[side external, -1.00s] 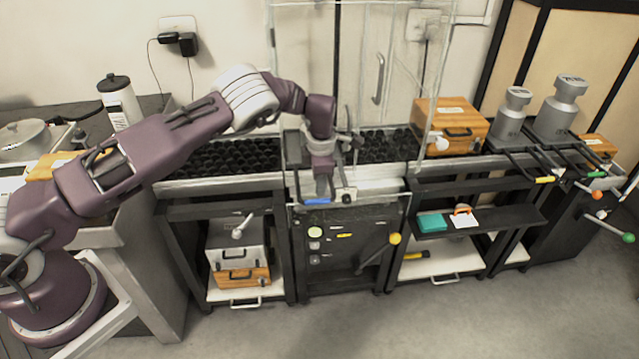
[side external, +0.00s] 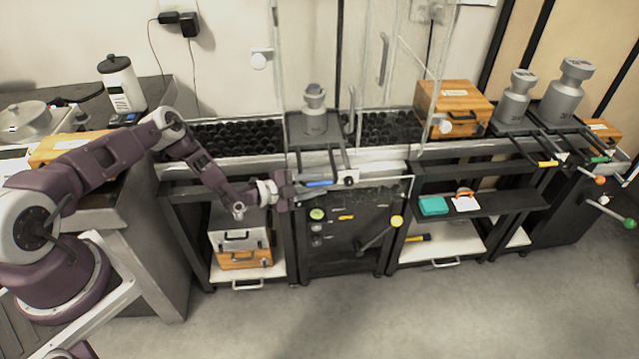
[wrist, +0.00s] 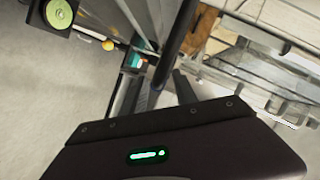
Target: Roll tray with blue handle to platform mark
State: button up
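The tray with the blue handle (side external: 302,159) sits between the two black roller beds and bears a grey weight (side external: 314,122). Its two dark arms reach forward to the blue handle (side external: 320,183). My gripper (side external: 291,191) is low in front of the tray, beside the left end of the blue handle. The platform mark cannot be made out.
Clear panels stand around the tray's place. A wooden case (side external: 453,100) stands to the right. Further right are two weights on trays with yellow (side external: 548,163) and green handles. Below the tray is a black panel with a yellow-knobbed lever (side external: 396,221). The front floor is clear.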

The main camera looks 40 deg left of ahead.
jog(key=shift+w+d+f, duration=0.15)
jog(key=shift+w+d, duration=0.15)
jog(key=shift+w, duration=0.3)
grip_shut()
dwell(1.0)
